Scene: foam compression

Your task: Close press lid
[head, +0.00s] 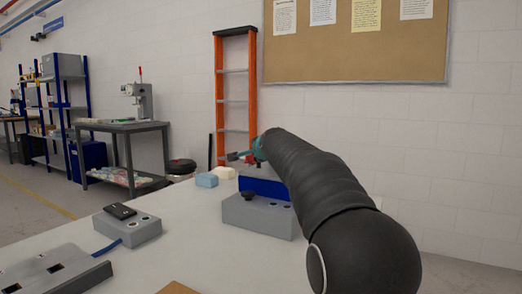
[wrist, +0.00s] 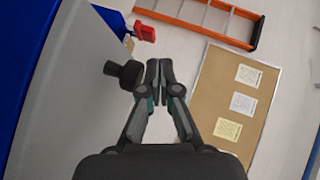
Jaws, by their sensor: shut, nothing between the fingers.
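The press on the table has a grey base (head: 258,216) with a blue section (head: 266,187) above it and a black knob (head: 247,195) at its front. A grey upper part, possibly the lid, is partly hidden behind my arm; I cannot tell its angle. My gripper (head: 234,156) is above the press in the head view. In the wrist view my gripper (wrist: 159,72) is shut and empty. A black knob (wrist: 124,73) on a grey surface (wrist: 75,95) is just left of the fingertips, apparently apart from them. A blue surface (wrist: 30,35) is further left.
A light blue block (head: 206,180) and a cream block (head: 224,172) lie left of the press. A grey box with a black device (head: 120,211) and a slotted grey unit (head: 55,272) are at left. A red item (wrist: 145,32) is beyond the fingertips. An orange ladder (head: 219,95) stands behind.

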